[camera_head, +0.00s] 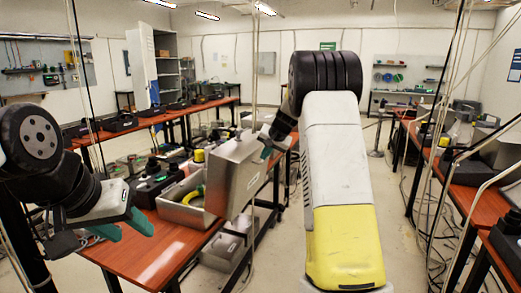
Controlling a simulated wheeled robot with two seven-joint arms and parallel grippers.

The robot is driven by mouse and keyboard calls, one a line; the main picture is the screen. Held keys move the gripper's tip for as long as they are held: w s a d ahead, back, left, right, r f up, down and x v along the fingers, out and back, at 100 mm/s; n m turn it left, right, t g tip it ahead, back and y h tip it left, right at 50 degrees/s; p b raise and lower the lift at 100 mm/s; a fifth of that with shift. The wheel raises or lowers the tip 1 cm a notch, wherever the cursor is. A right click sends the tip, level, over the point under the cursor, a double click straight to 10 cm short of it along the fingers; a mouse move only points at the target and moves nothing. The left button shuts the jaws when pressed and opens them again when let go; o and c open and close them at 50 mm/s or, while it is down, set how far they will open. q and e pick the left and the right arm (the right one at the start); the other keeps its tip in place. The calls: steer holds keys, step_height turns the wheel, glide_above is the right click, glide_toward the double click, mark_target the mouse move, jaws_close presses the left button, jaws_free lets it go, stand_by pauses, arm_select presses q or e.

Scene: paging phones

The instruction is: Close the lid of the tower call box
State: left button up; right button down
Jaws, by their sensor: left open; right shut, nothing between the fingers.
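The tower call box is a grey metal box (184,213) on the orange-brown table at centre left. Its lid (237,176) is open and stands up steeply at the box's right side. A yellow-green curved item (194,194) shows inside the box. My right gripper (267,152) is at the upper right edge of the lid; its teal fingertip is close to the lid, and I cannot tell whether they touch. My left gripper (138,228) has teal fingers spread apart, empty, over the table to the left of the box.
The box stands on an orange-brown table (152,262), whose front left part is bare. Black devices (152,181) stand behind and left of the box. Thin cables hang down in front. More tables (481,203) with devices stand at the right. Open floor (405,262) lies between.

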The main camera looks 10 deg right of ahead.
steer(key=shift+w+a+r, duration=0.2)
steer(key=shift+w+a, duration=0.15)
steer(key=shift+a, duration=0.25)
steer(key=shift+w+a+r, duration=0.2)
steer(key=shift+w+a, duration=0.15)
steer(key=shift+a, duration=0.25)
